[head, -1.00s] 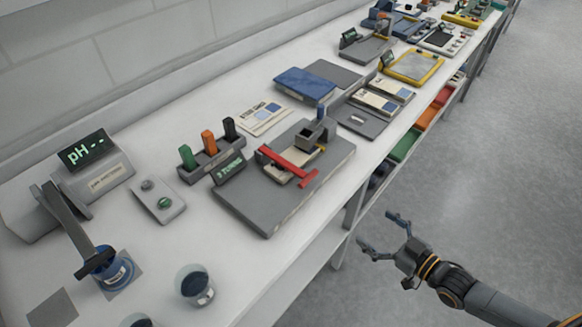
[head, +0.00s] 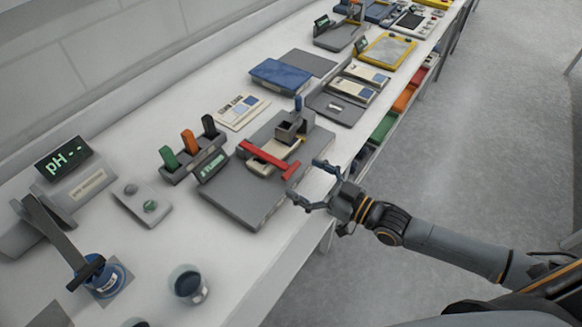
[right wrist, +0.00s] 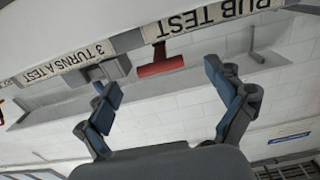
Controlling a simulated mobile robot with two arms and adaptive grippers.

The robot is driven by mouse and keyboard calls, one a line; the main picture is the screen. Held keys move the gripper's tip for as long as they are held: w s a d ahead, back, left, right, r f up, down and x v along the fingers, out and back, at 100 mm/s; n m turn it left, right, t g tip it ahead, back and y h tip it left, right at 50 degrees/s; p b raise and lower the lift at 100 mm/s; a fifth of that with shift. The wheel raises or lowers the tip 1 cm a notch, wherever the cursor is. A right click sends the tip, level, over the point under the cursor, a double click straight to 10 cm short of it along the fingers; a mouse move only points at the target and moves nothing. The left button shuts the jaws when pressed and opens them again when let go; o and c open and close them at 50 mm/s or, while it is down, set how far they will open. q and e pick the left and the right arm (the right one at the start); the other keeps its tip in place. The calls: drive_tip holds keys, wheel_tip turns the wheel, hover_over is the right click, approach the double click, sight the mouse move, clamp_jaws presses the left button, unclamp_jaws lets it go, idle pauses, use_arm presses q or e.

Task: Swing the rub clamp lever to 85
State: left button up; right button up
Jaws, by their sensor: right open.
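The rub clamp lever (head: 268,160) is a red bar with a short crosspiece at its right end. It lies across the grey rub test base (head: 240,200) on the bench. My right gripper (head: 303,182) is open and empty, just off the bench-side edge of the base, close to the lever's crosspiece but apart from it. In the right wrist view, the red crosspiece (right wrist: 161,68) shows beyond and between the open fingers (right wrist: 165,105), under the "RUB TEST" label. My left gripper is not in view.
A rack with green, orange and black pieces (head: 195,165) stands left of the base. A pH meter (head: 72,175), a blue-based beaker (head: 105,275) and a cup (head: 188,284) are at the near left. A blue book (head: 285,76) lies behind. Open floor is at right.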

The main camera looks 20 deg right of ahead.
sight(291, 169)
drive_tip(key=x, duration=0.4)
